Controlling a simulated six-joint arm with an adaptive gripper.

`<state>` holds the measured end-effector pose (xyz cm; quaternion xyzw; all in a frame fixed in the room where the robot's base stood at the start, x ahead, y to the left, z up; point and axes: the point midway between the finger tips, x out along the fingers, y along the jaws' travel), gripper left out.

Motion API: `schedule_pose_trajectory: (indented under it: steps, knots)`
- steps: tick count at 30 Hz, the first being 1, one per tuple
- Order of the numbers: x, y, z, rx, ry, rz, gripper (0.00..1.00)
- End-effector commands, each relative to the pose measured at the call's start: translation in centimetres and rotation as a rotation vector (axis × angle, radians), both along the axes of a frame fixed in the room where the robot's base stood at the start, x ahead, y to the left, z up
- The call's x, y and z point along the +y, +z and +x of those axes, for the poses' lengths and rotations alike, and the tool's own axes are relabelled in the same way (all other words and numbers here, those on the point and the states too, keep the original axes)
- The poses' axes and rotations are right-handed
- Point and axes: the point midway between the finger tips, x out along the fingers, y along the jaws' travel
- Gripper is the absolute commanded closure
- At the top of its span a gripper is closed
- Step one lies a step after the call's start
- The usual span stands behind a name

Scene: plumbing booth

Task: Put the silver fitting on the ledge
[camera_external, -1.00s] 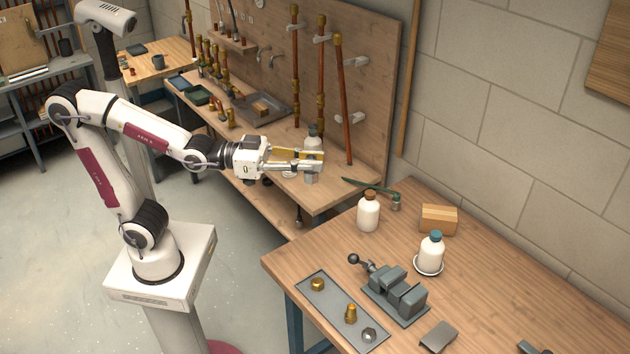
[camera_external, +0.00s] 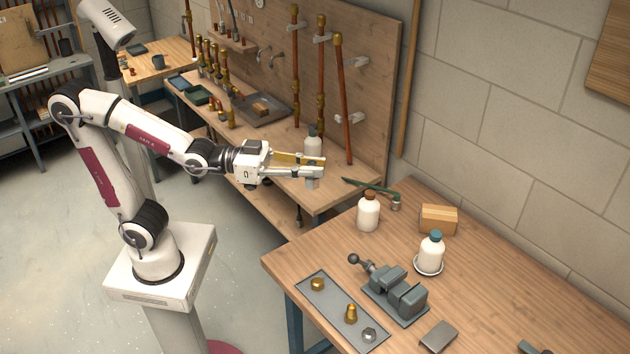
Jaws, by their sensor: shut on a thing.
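My gripper (camera_external: 318,168) is shut on a small silver-grey fitting (camera_external: 312,183), whose lower part shows below the fingertips; the fingers hide the rest. The gripper is over the front right end of the wooden ledge (camera_external: 330,197), which runs along the foot of the pipe board. The fitting is close to the ledge's surface, but I cannot tell whether it touches it.
A white bottle (camera_external: 313,146) stands on the ledge close behind my fingers. A copper pipe (camera_external: 344,105) leans behind it. The near workbench (camera_external: 480,290) holds a vise (camera_external: 396,292), bottles, a wooden block (camera_external: 438,219) and a grey tray (camera_external: 325,300) with several fittings.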

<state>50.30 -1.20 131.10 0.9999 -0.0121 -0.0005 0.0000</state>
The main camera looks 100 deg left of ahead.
Motion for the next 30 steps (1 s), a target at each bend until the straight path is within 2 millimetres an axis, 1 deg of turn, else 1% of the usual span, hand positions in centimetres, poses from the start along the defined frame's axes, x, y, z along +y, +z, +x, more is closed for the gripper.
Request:
schedule_pose_trajectory:
  steps: [15, 30]
  knots:
    - [-4.8, -6.4, 3.3, 0.004, -0.087, 0.001, 1.00]
    - [-9.0, -11.7, 7.0, 0.002, -0.112, 0.000, 1.00]
